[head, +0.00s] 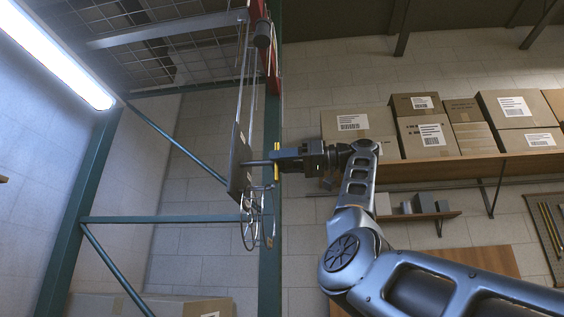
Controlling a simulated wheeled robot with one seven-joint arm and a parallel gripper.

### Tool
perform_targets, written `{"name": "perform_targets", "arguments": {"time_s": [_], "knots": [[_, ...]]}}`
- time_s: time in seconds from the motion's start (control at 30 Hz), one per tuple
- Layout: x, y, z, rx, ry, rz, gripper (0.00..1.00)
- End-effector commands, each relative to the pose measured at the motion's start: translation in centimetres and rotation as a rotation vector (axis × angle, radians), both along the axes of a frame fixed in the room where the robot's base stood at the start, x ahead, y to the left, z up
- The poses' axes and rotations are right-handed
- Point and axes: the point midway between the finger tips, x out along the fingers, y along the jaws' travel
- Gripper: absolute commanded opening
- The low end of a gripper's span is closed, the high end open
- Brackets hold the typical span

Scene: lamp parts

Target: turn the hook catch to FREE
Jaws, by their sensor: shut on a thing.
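My gripper (275,156) is at the middle of the head view, reaching left, its jaws shut on an upright yellow bar (277,174). The bar looks like the handle of the hook catch. A short dark shaft (257,163) runs left from the bar to a dark plate (238,165), which is seen nearly edge-on. The plate's face and any FREE mark cannot be read from here. The fingers partly hide the bar, and I cannot tell how far the catch is turned.
Thin rods or cables (243,85) rise above the plate to a red beam (265,50). A spoked wheel (251,212) hangs below the plate, near a green post (271,270). Cardboard boxes (425,137) stand on a shelf (440,170) at right, behind my arm.

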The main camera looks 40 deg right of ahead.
Motion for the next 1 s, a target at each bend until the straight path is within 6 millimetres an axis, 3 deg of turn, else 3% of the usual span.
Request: {"name": "perform_targets", "arguments": {"time_s": [0.37, 1.0], "knots": [[0.0, -0.06, 0.16, 0.139, 0.106, -0.001, 0.11], [0.05, -0.16, 0.12, 0.612, 0.474, -0.002, 0.11]]}}
